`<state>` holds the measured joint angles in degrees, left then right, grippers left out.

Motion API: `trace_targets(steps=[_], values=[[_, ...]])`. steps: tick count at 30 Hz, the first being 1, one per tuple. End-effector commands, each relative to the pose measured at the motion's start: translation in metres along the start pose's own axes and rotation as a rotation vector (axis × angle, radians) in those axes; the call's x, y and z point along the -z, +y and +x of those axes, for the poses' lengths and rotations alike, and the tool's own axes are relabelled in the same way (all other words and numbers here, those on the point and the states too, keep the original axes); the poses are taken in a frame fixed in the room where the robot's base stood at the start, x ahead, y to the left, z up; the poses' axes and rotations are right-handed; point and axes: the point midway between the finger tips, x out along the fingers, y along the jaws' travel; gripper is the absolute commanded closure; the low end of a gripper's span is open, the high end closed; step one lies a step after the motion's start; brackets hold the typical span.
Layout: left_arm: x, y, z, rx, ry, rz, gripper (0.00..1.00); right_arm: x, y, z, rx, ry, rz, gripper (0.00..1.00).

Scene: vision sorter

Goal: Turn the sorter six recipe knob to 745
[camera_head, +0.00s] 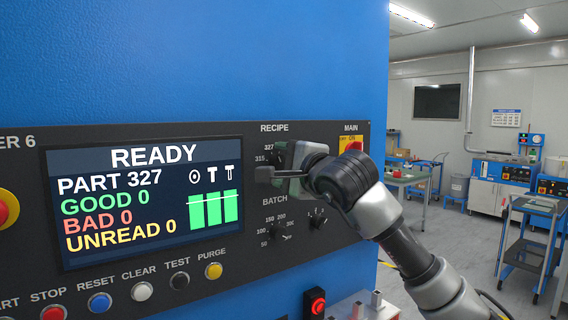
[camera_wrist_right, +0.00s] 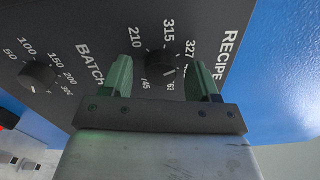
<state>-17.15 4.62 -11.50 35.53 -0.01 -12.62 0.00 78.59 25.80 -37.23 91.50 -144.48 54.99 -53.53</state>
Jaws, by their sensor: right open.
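The sorter six recipe knob (camera_wrist_right: 160,64) is a black round knob on the dark panel, under the RECIPE label. In the right wrist view, labels 210, 315, 327 and 745 show around it, and another label is partly hidden. My right gripper (camera_head: 276,165) is open, with its green fingers on either side of the knob; whether they touch it I cannot tell. In the head view the gripper hides the knob. The screen (camera_head: 150,198) reads READY, PART 327, with good, bad and unread at 0. My left gripper is not in view.
The batch knob (camera_head: 275,235) sits below the recipe knob, with another small knob (camera_head: 317,219) to its right. A red and yellow main switch (camera_head: 352,146) is close to my right wrist. Several coloured buttons line the panel's lower edge. Carts stand far right.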

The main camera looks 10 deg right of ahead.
Motion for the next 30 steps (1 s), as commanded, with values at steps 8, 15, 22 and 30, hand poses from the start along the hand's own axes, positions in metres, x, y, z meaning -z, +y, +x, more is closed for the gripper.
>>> trace_targets(steps=[8,15,22,30], values=[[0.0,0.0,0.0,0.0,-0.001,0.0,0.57,0.0,0.0,0.0,0.0,0.0,0.0,0.8],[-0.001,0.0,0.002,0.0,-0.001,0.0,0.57,0.0,0.001,0.0,0.0,0.0,0.008,0.89],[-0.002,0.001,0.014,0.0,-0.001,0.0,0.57,0.001,0.003,-0.001,0.001,0.0,0.084,0.89],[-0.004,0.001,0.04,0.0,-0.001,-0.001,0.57,0.001,0.005,-0.001,0.001,-0.001,0.291,0.89]])
